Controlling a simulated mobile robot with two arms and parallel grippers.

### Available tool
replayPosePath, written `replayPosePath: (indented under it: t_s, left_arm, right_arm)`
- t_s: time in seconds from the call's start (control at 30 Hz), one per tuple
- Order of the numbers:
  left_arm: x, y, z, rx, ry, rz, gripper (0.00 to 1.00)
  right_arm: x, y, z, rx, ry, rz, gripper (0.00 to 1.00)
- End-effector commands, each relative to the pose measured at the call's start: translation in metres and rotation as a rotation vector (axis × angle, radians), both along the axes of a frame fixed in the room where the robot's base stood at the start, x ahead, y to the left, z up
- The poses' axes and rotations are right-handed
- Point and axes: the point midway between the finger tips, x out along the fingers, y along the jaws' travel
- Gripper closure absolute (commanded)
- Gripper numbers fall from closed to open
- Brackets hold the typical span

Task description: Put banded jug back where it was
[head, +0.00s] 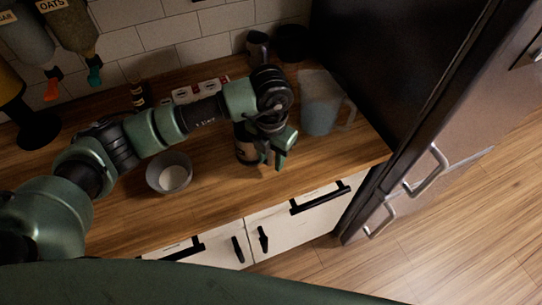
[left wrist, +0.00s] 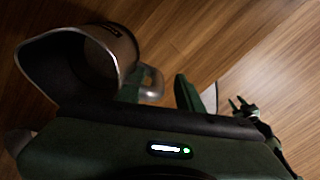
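The banded jug (head: 245,150) stands on the wooden counter, mostly hidden by my left gripper in the head view. In the left wrist view the jug (left wrist: 112,45) is a metal pitcher with a wide spout and a loop handle. My left gripper (head: 275,154) is low beside it. In the left wrist view its fingers (left wrist: 158,92) are apart, one on each side of the jug's handle, with a gap visible beside the handle. A small dark gripper, apparently my right one (left wrist: 242,105), shows far off over the floor with its fingers apart.
A large grey pitcher (head: 320,103) stands to the right, near the dark fridge side (head: 400,60). A white bowl (head: 170,172) is to the left. Dark containers (head: 291,43) stand at the back wall. The counter's front strip is clear.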

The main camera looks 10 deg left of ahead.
Motion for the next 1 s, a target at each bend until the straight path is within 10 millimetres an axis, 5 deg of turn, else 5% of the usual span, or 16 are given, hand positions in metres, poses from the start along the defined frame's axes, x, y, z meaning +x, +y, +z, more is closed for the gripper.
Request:
replayPosePath:
  t_s: [0.27, 0.7, 1.0]
  left_arm:
    - [0.001, 0.000, 0.009, -0.001, -0.003, 0.000, 0.64]
    - [0.001, 0.000, 0.097, -0.001, -0.006, 0.000, 0.64]
    - [-0.001, 0.000, 0.122, 0.000, 0.000, 0.000, 0.64]
  right_arm:
    - [0.000, 0.002, -0.002, 0.003, 0.001, -0.001, 0.64]
    - [0.000, 0.003, -0.034, 0.004, 0.001, -0.001, 0.64]
    - [0.000, 0.003, -0.038, 0.004, 0.000, -0.001, 0.64]
